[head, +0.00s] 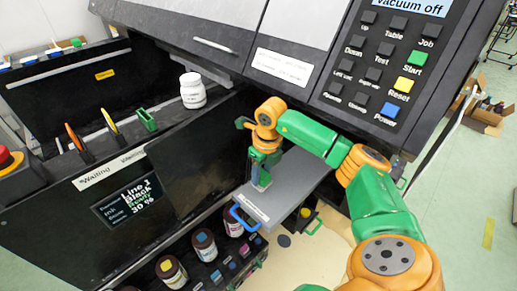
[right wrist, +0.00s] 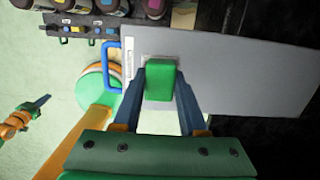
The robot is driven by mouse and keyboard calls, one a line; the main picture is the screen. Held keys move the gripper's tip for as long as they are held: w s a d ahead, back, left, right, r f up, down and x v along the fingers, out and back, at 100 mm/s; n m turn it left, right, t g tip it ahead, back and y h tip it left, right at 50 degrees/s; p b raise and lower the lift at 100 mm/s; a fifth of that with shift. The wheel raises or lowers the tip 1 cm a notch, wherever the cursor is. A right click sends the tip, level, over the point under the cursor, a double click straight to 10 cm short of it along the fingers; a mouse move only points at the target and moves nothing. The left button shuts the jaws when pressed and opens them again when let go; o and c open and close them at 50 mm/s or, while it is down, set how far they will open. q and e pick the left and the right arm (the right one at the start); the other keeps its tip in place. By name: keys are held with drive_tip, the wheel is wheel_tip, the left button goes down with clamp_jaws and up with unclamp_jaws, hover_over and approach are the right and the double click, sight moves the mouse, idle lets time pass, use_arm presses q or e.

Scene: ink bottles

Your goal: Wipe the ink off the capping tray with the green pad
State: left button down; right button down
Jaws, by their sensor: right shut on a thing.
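The capping tray (head: 290,185) is a flat grey slab with a blue handle (head: 243,218), standing out from the black machine. It also fills the right of the right wrist view (right wrist: 235,75). My right gripper (head: 262,182) is over the tray near its handle end. It is shut on the green pad (right wrist: 160,80), which sits between the fingertips against or just above the tray top; I cannot tell if it touches. No ink shows clearly on the visible tray surface. A small orange and dark gripper-like part (right wrist: 22,118), seemingly my left gripper, shows at the left; its jaws are unclear.
Ink bottles (head: 204,245) stand in a black rack below and left of the tray. A white bottle (head: 192,91) stands on the machine's ledge. The button panel (head: 385,65) is at the upper right. A red stop button (head: 8,160) is at the far left.

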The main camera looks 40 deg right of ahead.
drive_tip(key=shift+w+r+p, duration=0.1)
drive_tip(key=shift+r+p, duration=1.1)
drive_tip(key=shift+r, duration=0.55)
